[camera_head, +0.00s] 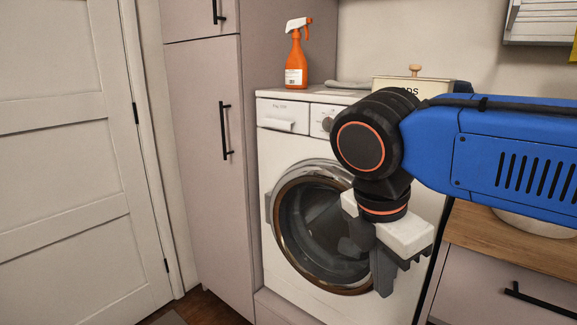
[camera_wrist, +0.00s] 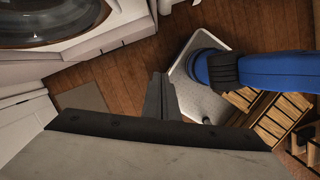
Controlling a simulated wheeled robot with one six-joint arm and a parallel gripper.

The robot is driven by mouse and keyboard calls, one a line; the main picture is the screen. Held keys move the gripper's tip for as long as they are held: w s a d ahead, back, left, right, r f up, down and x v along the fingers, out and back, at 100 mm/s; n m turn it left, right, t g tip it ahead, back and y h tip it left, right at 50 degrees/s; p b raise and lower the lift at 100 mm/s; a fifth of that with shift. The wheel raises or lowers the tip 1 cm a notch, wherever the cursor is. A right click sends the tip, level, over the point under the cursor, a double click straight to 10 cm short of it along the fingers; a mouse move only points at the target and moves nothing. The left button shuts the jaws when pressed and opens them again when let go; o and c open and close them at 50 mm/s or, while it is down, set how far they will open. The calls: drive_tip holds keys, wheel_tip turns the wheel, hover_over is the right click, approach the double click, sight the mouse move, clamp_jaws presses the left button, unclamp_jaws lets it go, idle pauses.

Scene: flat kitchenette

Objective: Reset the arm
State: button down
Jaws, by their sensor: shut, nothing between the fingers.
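My arm reaches in from the right in the head view, in front of the washing machine (camera_head: 286,178). My gripper (camera_head: 384,284) hangs below the wrist and points downward, in front of the machine's round door (camera_head: 318,235). In the wrist view, the fingers of my gripper (camera_wrist: 160,82) are together with nothing between them, above the floor. The washing machine door (camera_wrist: 50,18) shows at the upper left of that view. My arm hides part of the machine's front.
An orange spray bottle (camera_head: 295,62) and a lidded box (camera_head: 414,82) stand on the machine. A tall cabinet (camera_head: 208,180) and a white door (camera_head: 70,160) are left. A wooden counter (camera_head: 485,238) is right. Slatted wooden furniture (camera_wrist: 280,115) stands near bare floor (camera_wrist: 130,65).

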drive_tip(key=d+f+m+t+y, duration=0.2)
drive_tip(key=d+f+m, duration=1.2)
drive_tip(key=m, duration=0.8)
drive_tip(key=shift+f+m+t, duration=0.4)
drive_tip(key=shift+f+t, duration=0.05)
drive_tip(key=shift+t, duration=0.25)
